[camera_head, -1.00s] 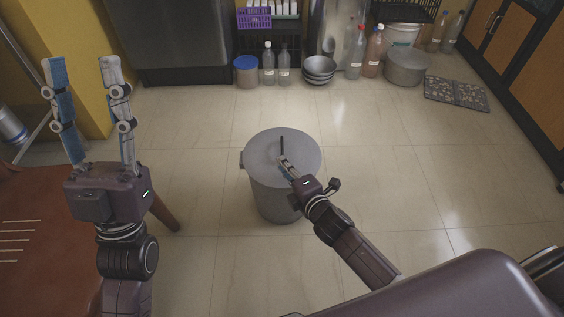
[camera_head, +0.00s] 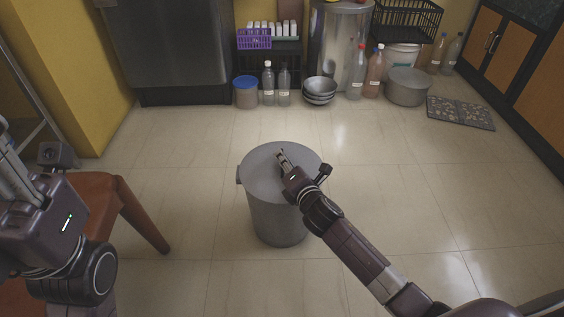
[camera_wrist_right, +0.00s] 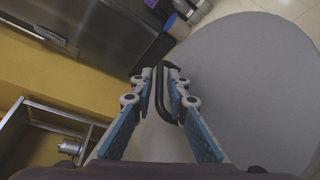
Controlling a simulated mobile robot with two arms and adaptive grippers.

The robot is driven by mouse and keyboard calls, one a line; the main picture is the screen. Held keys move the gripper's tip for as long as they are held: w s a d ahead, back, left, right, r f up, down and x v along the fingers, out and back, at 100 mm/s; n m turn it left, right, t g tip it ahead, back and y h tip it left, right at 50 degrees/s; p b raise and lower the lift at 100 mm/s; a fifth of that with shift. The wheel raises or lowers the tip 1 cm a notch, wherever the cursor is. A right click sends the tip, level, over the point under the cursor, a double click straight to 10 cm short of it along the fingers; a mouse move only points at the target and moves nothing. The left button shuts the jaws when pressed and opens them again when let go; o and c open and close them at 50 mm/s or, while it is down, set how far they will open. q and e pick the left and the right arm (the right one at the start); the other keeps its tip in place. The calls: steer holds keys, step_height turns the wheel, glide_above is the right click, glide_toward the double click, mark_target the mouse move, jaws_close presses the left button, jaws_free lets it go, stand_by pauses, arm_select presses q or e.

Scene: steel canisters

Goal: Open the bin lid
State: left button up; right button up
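The bin (camera_head: 279,222) is a grey round canister standing upright on the floor, its flat lid (camera_head: 258,162) on top. The lid is the large grey disc in the right wrist view (camera_wrist_right: 262,95). A thin black loop handle (camera_wrist_right: 159,92) stands up from it. My right gripper (camera_head: 283,156) is at the lid's middle. In the right wrist view its fingertips (camera_wrist_right: 161,76) are close together, one on each side of the handle's near bar, and look shut on it. In the head view the fingers hide the handle. My left gripper is at the left edge, its fingertips out of frame.
A brown stool (camera_head: 122,195) stands at the left near my left arm. Bottles (camera_head: 357,75), bowls (camera_head: 319,90), a pot (camera_head: 408,88) and a blue-lidded tub (camera_head: 246,92) line the back wall. The floor around the bin is clear.

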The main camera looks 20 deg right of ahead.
steer(key=shift+w+f, duration=0.1)
steer(key=shift+w, duration=0.5)
jaws_close()
